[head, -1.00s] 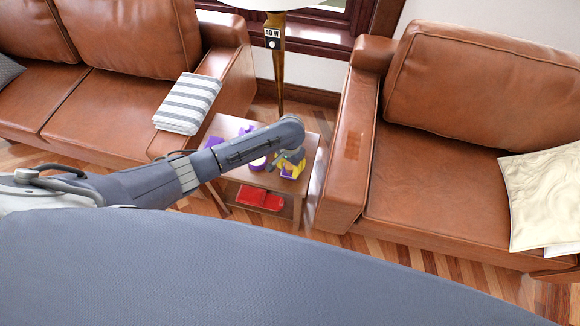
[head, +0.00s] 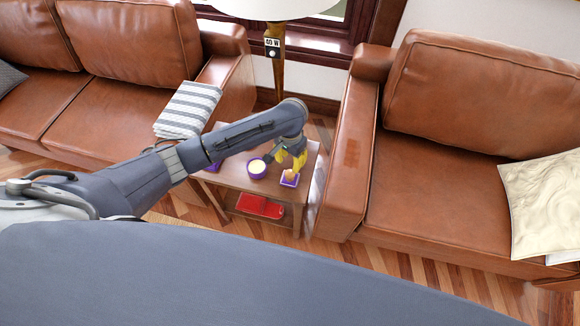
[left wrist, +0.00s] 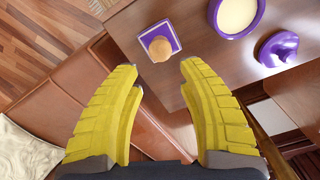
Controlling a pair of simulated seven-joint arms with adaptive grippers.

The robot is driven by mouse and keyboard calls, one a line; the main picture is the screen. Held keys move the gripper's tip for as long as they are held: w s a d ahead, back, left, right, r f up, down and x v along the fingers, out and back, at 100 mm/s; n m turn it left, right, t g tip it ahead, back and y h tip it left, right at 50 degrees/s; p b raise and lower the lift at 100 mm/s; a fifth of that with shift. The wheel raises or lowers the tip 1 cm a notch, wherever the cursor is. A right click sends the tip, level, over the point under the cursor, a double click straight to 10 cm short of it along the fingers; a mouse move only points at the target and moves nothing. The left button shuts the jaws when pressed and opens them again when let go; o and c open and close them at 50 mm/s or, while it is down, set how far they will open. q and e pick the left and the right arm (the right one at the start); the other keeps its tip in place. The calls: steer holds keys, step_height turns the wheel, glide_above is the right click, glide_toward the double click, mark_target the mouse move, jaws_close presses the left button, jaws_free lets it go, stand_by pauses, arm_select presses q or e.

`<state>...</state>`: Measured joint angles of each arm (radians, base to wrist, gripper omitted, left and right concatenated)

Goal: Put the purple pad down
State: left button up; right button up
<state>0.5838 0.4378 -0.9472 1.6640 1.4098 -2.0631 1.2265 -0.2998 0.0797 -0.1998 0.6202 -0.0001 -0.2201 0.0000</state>
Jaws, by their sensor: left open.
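The purple pad (head: 289,179) lies on the small wooden side table (head: 236,178), near its right front corner. In the left wrist view the pad (left wrist: 144,42) is a purple square with a pale border, and a round tan knob sits on its middle. My left gripper (head: 290,160) is just above and behind the pad in the head view. Its yellow fingers are spread apart with nothing between them, and the wrist view (left wrist: 160,78) shows them clear of the pad. My right gripper is not in view.
A purple round pot with cream contents (head: 256,169) stands left of the pad. Another purple object (left wrist: 278,48) is on the table. A red item (head: 259,206) lies on the lower shelf. The lamp (head: 273,50) and leather armrests (head: 345,160) stand close by.

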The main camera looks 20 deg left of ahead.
arm_select(q)
steer(key=shift+r, duration=1)
steer(key=s+d+f+m+t+h, duration=0.2)
steer(key=s+d+t, duration=0.25)
steer(key=s, duration=0.25)
steer(key=s+a+r+m+t+y, duration=0.1)
steer(key=s+a+r+y, duration=0.25)
steer(key=s+a, duration=0.55)
steer(key=s+a+r+t+y, duration=0.2)
steer(key=s+a+r+y, duration=0.15)
steer(key=s+a, duration=0.6)
steer(key=d+f+g+h, duration=0.3)
steer(key=f, duration=2.8)
steer(key=s+f+n+g+h, duration=0.2)
steer(key=s+f+n+g, duration=0.1)
steer(key=s+f, duration=1.7)
steer(key=shift+s+f, duration=0.25)
steer(key=shift+s, duration=0.85)
